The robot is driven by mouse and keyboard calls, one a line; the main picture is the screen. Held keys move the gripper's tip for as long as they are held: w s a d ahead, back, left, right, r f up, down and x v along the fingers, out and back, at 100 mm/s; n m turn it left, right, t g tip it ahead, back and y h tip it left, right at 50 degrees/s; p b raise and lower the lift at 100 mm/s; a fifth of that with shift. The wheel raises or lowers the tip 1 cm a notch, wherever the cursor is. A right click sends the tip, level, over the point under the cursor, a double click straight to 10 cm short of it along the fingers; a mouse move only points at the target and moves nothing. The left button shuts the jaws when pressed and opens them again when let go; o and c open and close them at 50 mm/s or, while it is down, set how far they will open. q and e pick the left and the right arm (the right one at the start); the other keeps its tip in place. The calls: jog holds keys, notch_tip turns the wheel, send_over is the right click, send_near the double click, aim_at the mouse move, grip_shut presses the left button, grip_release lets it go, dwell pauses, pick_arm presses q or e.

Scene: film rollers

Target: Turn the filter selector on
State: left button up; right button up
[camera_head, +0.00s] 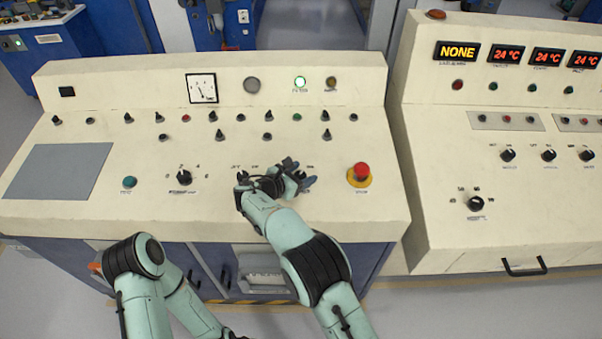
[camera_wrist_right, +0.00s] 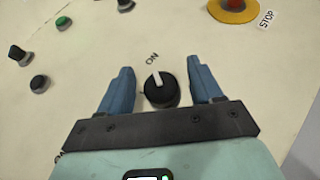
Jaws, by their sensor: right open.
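The filter selector (camera_wrist_right: 161,88) is a black round knob with a white pointer, on the cream console. In the right wrist view its pointer aims up toward the label "ON". My right gripper (camera_wrist_right: 161,82) is open, with one blue finger on each side of the knob and a visible gap on both sides. In the head view my right gripper (camera_head: 303,178) is over the console and covers most of this knob. A green lamp (camera_head: 300,82) above, with a label that seems to read filter, is lit. My left arm is at the lower left; its gripper is out of view.
A red stop button (camera_head: 361,172) on a yellow base sits right of my right gripper. Another selector (camera_head: 243,176) is just left of it, and a numbered knob (camera_head: 184,176) farther left. Several small switches line the panel above. A second console (camera_head: 430,200) stands at right.

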jog(key=b+v, duration=0.1)
jog(key=v, duration=1.2)
jog(key=shift+s+a, duration=0.1)
